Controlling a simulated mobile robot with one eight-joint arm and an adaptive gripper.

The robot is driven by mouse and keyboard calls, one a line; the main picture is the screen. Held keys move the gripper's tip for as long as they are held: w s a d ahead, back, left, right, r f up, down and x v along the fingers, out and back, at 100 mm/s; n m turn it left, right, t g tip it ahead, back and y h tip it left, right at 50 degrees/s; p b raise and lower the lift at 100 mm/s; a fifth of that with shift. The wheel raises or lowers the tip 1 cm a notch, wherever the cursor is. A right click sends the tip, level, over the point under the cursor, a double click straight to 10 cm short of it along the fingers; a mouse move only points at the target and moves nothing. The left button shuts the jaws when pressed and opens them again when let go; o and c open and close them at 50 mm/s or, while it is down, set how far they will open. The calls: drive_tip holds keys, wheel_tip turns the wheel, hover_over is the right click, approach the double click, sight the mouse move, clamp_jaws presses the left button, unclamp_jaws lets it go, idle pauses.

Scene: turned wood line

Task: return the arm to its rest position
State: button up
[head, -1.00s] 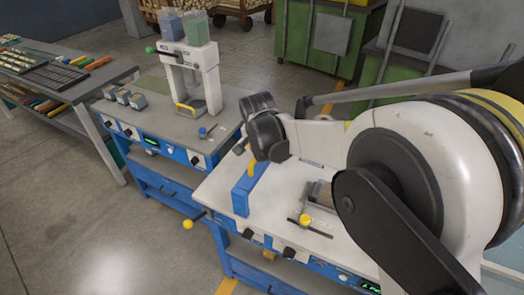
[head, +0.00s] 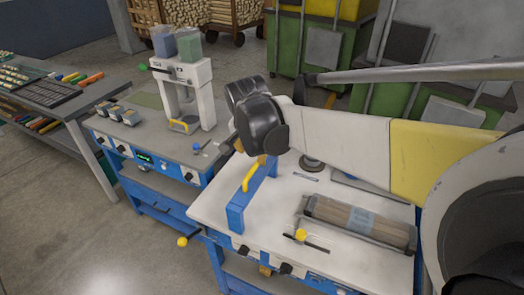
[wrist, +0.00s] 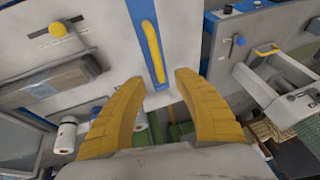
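My arm reaches in from the right in the head view, its dark wrist joint (head: 258,118) above the left part of the white-topped bench (head: 215,198). My gripper (wrist: 158,76) shows in the wrist view as two yellow fingers spread apart, with nothing between them. In the head view its fingers are largely hidden behind the wrist. Beyond the fingertips in the wrist view lies a blue bar (wrist: 138,22) with a yellow handle (wrist: 152,50). In the head view this blue bar (head: 237,215) stands on the bench below the wrist, apart from it.
A tray with a wrapped wooden bundle (head: 360,216) and a yellow-knobbed lever (head: 301,235) are on the bench. A grey bench (head: 150,135) to the left bears a white press (head: 190,92). A rack table (head: 60,95) is farther left. Green bins (head: 310,55) stand behind.

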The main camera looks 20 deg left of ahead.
drive_tip(key=shift+s+d+r, duration=0.1)
drive_tip(key=shift+s+r, duration=0.15)
drive_tip(key=shift+r, duration=0.35)
drive_tip(key=s+d+r+t+b, duration=0.1)
drive_tip(key=d+r+b, duration=0.1)
drive_tip(key=d, duration=1.2)
drive_tip(key=s+d+r+b, duration=0.1)
drive_tip(key=d, duration=1.4)
drive_tip(key=s+d+f+h+b, duration=0.1)
drive_tip(key=s+d+f, duration=0.3)
drive_tip(key=d, duration=0.5)
drive_tip(key=s+d+f+t+h+b, duration=0.1)
drive_tip(key=s+d+f, duration=0.2)
drive_tip(key=s+d, duration=0.6)
drive_tip(key=shift+f+t+b, duration=0.3)
drive_tip(key=shift+f+b, duration=0.05)
drive_tip(key=shift+b, duration=0.05)
drive_tip(key=shift+d, duration=0.1)
